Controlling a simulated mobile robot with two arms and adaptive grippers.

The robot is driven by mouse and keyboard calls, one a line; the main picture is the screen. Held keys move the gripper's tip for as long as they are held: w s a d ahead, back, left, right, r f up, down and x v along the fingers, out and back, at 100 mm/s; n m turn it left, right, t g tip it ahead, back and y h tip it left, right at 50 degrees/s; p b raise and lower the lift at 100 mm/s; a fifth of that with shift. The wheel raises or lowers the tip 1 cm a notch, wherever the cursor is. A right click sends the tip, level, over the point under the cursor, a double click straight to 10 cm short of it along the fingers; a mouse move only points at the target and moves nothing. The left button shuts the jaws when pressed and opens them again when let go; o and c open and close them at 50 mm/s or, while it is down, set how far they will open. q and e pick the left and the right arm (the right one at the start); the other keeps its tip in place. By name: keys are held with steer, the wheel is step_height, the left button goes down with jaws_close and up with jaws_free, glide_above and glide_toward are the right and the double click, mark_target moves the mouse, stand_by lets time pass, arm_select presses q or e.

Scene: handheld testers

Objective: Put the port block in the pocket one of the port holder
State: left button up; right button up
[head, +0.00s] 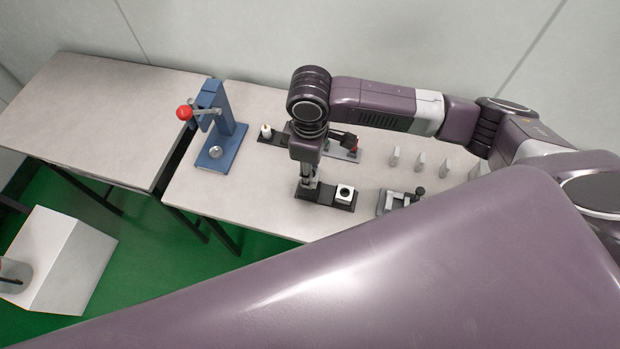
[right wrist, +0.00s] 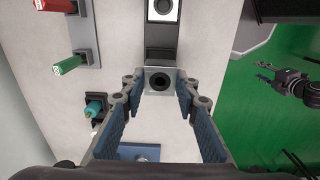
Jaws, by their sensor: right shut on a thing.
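The port block (right wrist: 158,82), a pale square block with a dark round hole, sits between my right fingertips in the right wrist view. My right gripper (right wrist: 161,86) is shut on it, at the near end of the black port holder (right wrist: 160,48). Whether the block is seated in that pocket or just above it, I cannot tell. Another pale block with a hole (right wrist: 163,9) sits in the holder's other end; it shows in the head view too (head: 345,192). There my right gripper (head: 309,186) points down at the holder's left end. A dark jointed part, seemingly my left gripper (right wrist: 290,80), hangs over the green floor.
A blue press with a red knob (head: 215,130) stands left of the holder. Behind the holder is a dark rack with a white-topped item (head: 265,131). Right of it are a grey clamp fixture (head: 397,201) and several small upright plates (head: 420,161). The tabletop (head: 250,200) left of the holder is clear.

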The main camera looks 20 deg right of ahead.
steer(key=shift+f, duration=2.65)
steer(key=shift+f, duration=0.15)
steer(key=o, duration=1.2)
step_height(320, 180, up, 12)
steer(key=shift+r+b, duration=0.2)
steer(key=shift+b, duration=0.25)
